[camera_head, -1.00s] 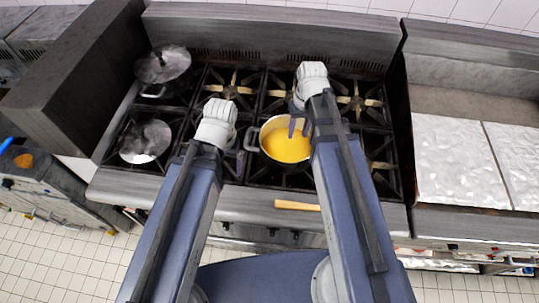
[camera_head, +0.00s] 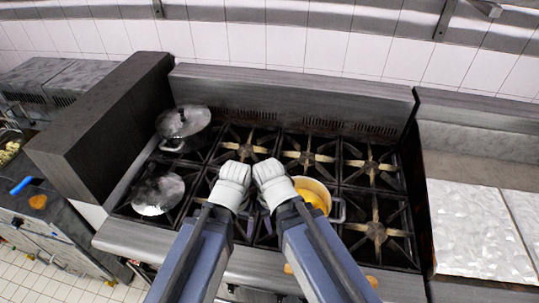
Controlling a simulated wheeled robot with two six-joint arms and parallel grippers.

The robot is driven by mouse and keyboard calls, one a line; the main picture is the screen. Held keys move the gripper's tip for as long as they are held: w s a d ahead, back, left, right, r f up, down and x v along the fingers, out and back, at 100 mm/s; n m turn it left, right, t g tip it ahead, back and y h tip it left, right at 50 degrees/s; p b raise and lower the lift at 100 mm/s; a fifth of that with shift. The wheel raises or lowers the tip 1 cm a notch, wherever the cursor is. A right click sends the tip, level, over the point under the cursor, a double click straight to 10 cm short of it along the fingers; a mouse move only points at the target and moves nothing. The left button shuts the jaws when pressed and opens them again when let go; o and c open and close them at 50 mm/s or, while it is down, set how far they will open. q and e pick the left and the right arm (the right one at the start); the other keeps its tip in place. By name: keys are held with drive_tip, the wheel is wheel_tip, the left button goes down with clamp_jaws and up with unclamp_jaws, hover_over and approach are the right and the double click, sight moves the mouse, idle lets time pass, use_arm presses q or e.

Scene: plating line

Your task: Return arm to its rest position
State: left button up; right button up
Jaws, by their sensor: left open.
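My two arms reach in from the bottom of the head view, their pale wrists close together over the stove. My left gripper (camera_head: 244,226) hangs below its wrist, largely hidden by it, and is open. My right gripper (camera_head: 264,226) is mostly hidden behind its own wrist and arm; I cannot tell its jaw state. A pot of yellow-orange food (camera_head: 316,193) stands on the stove just right of my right wrist, partly covered by it.
The black stove (camera_head: 376,205) has several burners; those at the right are free. A dark block (camera_head: 100,125) walls the left side. A metal counter (camera_head: 475,230) lies right.

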use_arm(q)
wheel_tip(320, 180, down, 12)
drive_tip(key=b, duration=1.1)
drive_tip(key=shift+r, duration=0.15)
use_arm(e)
wheel_tip(320, 180, down, 12)
drive_tip(key=shift+r, duration=0.15)
use_arm(q)
drive_tip(key=shift+r, duration=0.2)
use_arm(e)
drive_tip(key=shift+r, duration=0.2)
